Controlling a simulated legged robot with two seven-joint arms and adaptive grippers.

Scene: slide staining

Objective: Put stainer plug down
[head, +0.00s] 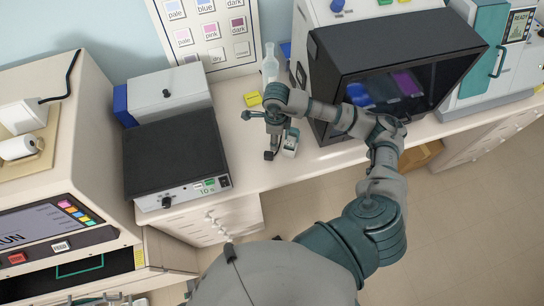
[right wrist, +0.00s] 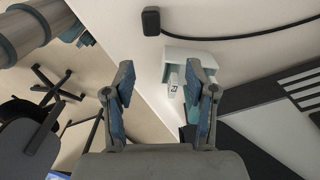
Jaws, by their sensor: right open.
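My right gripper (right wrist: 161,70) is open, its two blue-padded fingers apart with nothing between them. A black plug (right wrist: 151,22) with a black cable lies on the white bench beyond the fingertips in the right wrist view, close to the bench edge and apart from both fingers. In the head view a small dark block (head: 269,155), which looks like this plug, sits at the bench's front edge below the gripper. My left gripper is not in view.
A small teal-and-white device (right wrist: 186,55) is beside the plug, partly behind the right finger. A black-hooded unit (head: 385,50) stands right of the gripper. A dark-topped plate device (head: 173,153) stands left. Bare bench (head: 242,150) lies between.

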